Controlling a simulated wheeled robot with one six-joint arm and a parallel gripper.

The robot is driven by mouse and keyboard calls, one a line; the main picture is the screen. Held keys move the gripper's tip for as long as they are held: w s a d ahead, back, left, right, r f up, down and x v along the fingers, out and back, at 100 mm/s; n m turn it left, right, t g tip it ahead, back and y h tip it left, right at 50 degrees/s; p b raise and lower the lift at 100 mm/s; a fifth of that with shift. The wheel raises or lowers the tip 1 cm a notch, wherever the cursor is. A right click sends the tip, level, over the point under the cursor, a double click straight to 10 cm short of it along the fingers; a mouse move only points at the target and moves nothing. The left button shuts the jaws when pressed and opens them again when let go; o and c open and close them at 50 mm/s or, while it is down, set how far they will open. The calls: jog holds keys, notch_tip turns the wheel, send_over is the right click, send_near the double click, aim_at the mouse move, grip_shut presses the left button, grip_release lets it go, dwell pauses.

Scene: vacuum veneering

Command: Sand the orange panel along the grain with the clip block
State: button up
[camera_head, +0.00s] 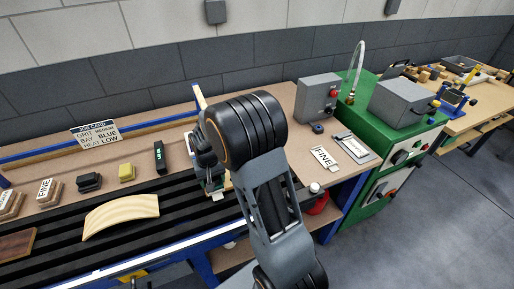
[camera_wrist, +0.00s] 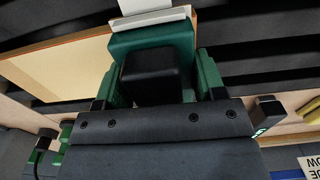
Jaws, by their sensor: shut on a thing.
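My gripper (camera_wrist: 157,78) is shut on the clip block (camera_wrist: 150,42), a green block with a black knob on top and a pale strip along its far edge. In the wrist view the orange panel (camera_wrist: 68,68) lies beside and partly under the block, with a pale face and an orange-brown edge. I cannot tell whether the block touches it. In the head view my gripper (camera_head: 207,163) is low over the slatted bench, and my arm hides most of the panel there. The block's lower part shows just below the gripper.
A curved pale form (camera_head: 121,215) and a dark wood panel (camera_head: 15,244) lie on the black slats to the left. A red bottle (camera_head: 317,203) is to the right.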

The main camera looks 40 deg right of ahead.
jog(key=shift+w+a+r, duration=0.1)
jog(key=shift+a, duration=0.35)
jog(key=shift+w+a+r, duration=0.1)
jog(key=shift+a, duration=0.35)
notch_tip(320, 180, up, 8)
jog(key=p, duration=0.5)
jog(key=shift+d+f, duration=0.1)
